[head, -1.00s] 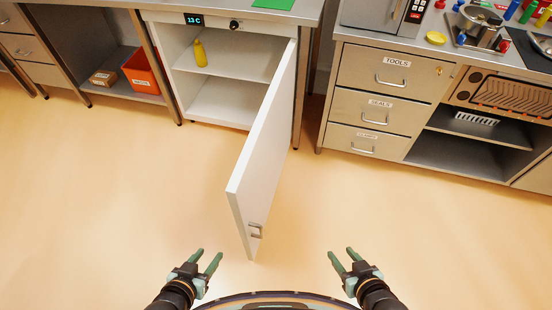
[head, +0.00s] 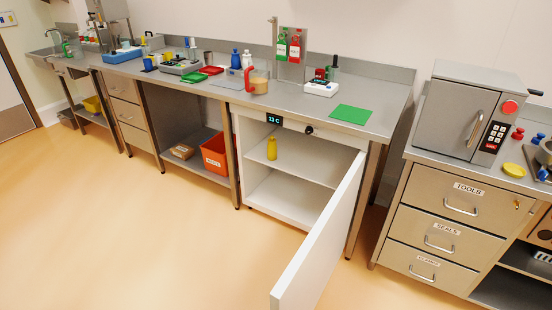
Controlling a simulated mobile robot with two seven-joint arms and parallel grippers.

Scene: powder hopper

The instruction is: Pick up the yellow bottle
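The yellow bottle (head: 272,148) stands upright on the upper shelf of the white cabinet (head: 262,206) under the bench, towards its left side. The cabinet door (head: 322,240) is wide open and swings out towards me on the right. The cabinet's display reads 13 C. Neither of my grippers shows in the head view now.
An orange bin (head: 213,158) and a cardboard box (head: 182,151) sit on a low shelf left of the cabinet. A green mat (head: 350,115) lies on the bench above. A drawer unit (head: 447,222) stands at the right. The floor in front is clear at left.

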